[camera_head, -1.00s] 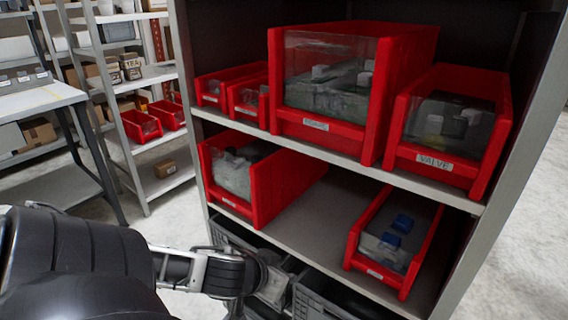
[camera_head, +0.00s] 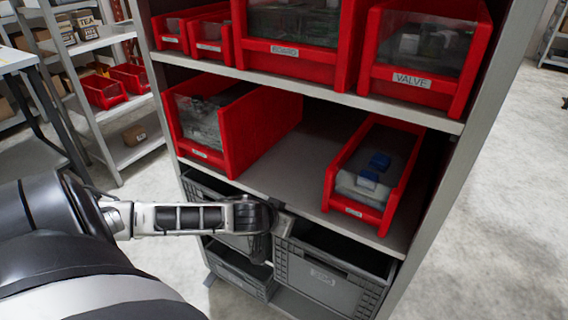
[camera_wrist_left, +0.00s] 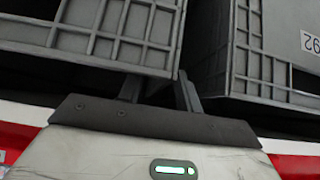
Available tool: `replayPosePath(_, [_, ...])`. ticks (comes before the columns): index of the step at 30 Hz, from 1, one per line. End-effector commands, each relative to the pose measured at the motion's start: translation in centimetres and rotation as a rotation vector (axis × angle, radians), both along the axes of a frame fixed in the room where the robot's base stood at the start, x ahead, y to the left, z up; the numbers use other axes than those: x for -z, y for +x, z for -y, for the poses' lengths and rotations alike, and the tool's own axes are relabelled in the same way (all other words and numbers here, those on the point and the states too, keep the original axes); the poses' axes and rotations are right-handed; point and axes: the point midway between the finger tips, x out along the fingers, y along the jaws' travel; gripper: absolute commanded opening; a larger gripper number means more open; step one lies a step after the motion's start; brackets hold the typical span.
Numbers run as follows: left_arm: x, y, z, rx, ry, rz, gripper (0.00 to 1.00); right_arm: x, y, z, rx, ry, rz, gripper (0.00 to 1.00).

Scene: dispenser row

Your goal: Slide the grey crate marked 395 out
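A grey crate (camera_head: 325,285) with a small, blurred front marking sits low on the rack, right of my left gripper; I cannot surely read 395. Another grey crate (camera_head: 205,188) stands left of it, mostly behind my arm. My left gripper (camera_head: 280,224) is at the crates' upper front, near the gap between them. In the left wrist view, my gripper's two fingers (camera_wrist_left: 160,91) are apart. One is partly hidden by the left-hand crate (camera_wrist_left: 100,30); the other is at the gap. The right-hand crate (camera_wrist_left: 270,50) has a cut-off, upside-down label. My right gripper is out of view.
A shelf (camera_head: 290,178) with a red bin (camera_head: 235,135) and a narrower red bin (camera_head: 385,200) is just above the crates. More red bins, one marked VALVE (camera_head: 460,90), fill the shelf above. Another grey crate (camera_head: 240,275) is lower left. Floor right of the rack is clear.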

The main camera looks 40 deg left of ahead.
Motion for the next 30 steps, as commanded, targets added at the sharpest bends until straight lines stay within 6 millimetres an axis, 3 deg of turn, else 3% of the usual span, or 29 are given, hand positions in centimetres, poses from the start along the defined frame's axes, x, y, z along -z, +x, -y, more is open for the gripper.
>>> replayPosePath(12, [0.45, 0.46, -0.10, 0.001, 0.001, 0.000, 0.35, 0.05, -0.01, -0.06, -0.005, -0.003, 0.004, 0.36])
replayPosePath(16, [0.44, 0.46, -0.10, 0.001, 0.001, 0.000, 0.00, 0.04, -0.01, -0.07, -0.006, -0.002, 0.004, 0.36])
replayPosePath(30, [0.42, 0.46, -0.07, 0.001, 0.000, 0.000, 0.00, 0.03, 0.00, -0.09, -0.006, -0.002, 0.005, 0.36])
